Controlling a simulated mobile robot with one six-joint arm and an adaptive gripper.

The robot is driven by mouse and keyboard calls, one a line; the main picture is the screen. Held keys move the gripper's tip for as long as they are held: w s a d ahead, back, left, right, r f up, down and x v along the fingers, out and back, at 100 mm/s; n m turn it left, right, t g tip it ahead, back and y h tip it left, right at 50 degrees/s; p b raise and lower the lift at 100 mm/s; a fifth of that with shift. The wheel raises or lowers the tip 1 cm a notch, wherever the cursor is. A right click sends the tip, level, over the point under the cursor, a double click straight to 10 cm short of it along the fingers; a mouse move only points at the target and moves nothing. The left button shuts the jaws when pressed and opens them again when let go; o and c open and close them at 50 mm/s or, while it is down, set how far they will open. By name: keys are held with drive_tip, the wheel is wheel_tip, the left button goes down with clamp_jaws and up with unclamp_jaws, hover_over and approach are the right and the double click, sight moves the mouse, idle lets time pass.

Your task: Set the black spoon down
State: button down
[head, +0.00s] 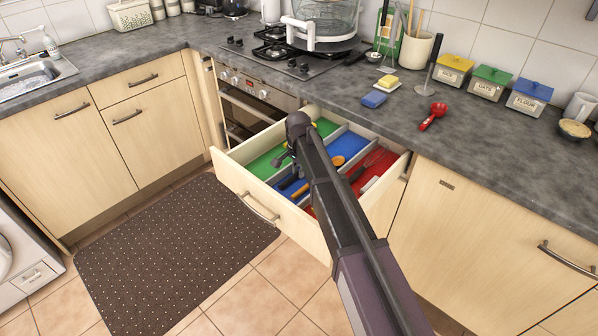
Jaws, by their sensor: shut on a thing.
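My gripper (287,157) is small in the head view, over the left part of the open drawer (238,183). My own arm and wrist cover most of it, so the fingertips are hard to make out. It is shut on the black spoon. Only a small dark shape (288,182) shows below it, over the blue compartment; I cannot tell for sure whether this is the spoon or touches the drawer floor. The drawer has green (262,163), blue (347,145) and red (378,158) compartments.
A whisk (374,158) and other utensils lie in the red compartment, and orange-handled ones (300,191) in the blue. The worktop above holds a red scoop (432,116), a blue sponge (374,99) and a utensil pot (417,50). The drawer front and dividers are raised edges.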

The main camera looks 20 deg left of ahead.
drive_tip(key=shift+f, duration=0.2)
drive_tip(key=c, duration=0.6)
unclamp_jaws()
drive_tip(key=shift+r, duration=0.15)
wheel_tip(320, 180, up, 12)
drive_tip(key=p, duration=1.2)
idle(0.3)
drive_tip(key=s+d+n, duration=0.1)
drive_tip(key=s+d, duration=0.1)
drive_tip(key=d, duration=1.1)
drive_tip(key=s+d+n, duration=0.1)
drive_tip(key=s+d, duration=0.2)
drive_tip(key=d, duration=1)
drive_tip(key=s+d+n, duration=0.1)
drive_tip(key=s+d, duration=0.4)
drive_tip(key=d, duration=0.4)
drive_tip(key=s+d+n, duration=0.1)
drive_tip(key=s+d, duration=0.4)
drive_tip(key=d, duration=0.4)
drive_tip(key=shift+d, duration=0.15)
